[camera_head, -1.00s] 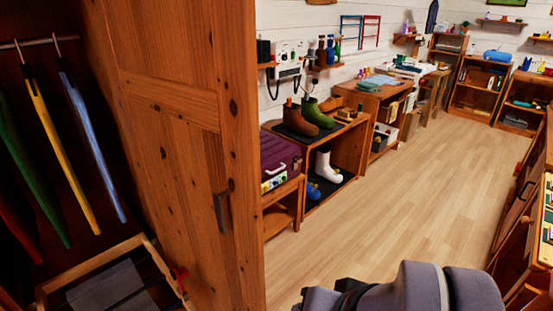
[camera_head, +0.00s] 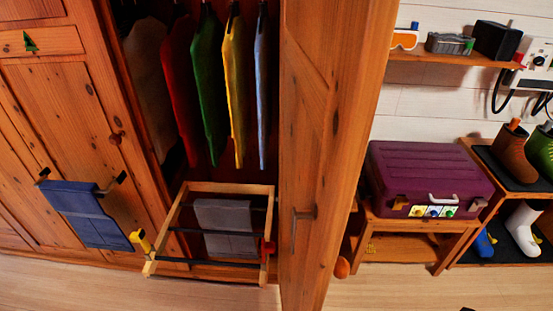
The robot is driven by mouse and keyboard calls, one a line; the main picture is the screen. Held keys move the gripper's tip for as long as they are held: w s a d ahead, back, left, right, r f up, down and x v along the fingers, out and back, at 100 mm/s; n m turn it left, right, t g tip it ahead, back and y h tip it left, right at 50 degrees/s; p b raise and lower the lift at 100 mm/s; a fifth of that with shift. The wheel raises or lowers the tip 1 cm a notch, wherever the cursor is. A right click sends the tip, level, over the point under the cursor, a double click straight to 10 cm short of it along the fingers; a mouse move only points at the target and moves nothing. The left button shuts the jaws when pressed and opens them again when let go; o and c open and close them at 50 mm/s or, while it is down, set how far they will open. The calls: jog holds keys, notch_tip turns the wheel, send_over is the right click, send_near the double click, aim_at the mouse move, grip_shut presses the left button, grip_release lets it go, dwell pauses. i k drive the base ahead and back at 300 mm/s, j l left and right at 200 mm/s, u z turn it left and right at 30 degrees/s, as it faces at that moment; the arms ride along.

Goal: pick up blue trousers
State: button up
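The blue trousers (camera_head: 85,212) hang folded at the lower left, over a dark rail with ends showing on both sides, in front of a closed wooden wardrobe door (camera_head: 75,110). They look clear of the pull-out rack (camera_head: 205,187) to their right. Grey trousers (camera_head: 225,225) hang over the dark bars of that rack. My gripper is not in view, so its distance from the blue trousers and its state do not show.
Red, green (camera_head: 208,90), yellow and pale blue garments hang in the open wardrobe. Its open door (camera_head: 325,150) stands upright right of the rack. Beyond it are a purple case (camera_head: 430,178) on a wooden stand and boots on a shelf. Bare floor (camera_head: 70,290) shows in front.

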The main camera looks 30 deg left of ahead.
aim_at(76, 200)
jog(key=i+l+u, duration=0.1)
jog(key=u, duration=0.4)
jog(key=i+l+u, duration=0.25)
jog(key=u, duration=0.25)
jog(key=i+l+u, duration=0.2)
jog(key=u, duration=0.25)
jog(key=l+u, duration=0.5)
jog(key=i+l+u, duration=0.1)
jog(key=l+u, duration=0.15)
jog(key=u, duration=0.25)
jog(key=j+u, duration=0.3)
jog(key=i+j+u, duration=0.15)
jog(key=u, duration=0.2)
jog(key=i+j, duration=0.5)
jog(key=j, duration=0.2)
jog(key=i+j+u, duration=0.1)
jog(key=i+j, duration=0.45)
jog(key=j, duration=0.15)
jog(key=i+z, duration=0.15)
jog(key=i, duration=0.4)
jog(key=i+z, duration=0.15)
jog(key=i, duration=0.4)
jog(key=i+j+z, duration=0.15)
jog(key=i, duration=0.4)
jog(key=i+j+z, duration=0.15)
jog(key=i, duration=0.35)
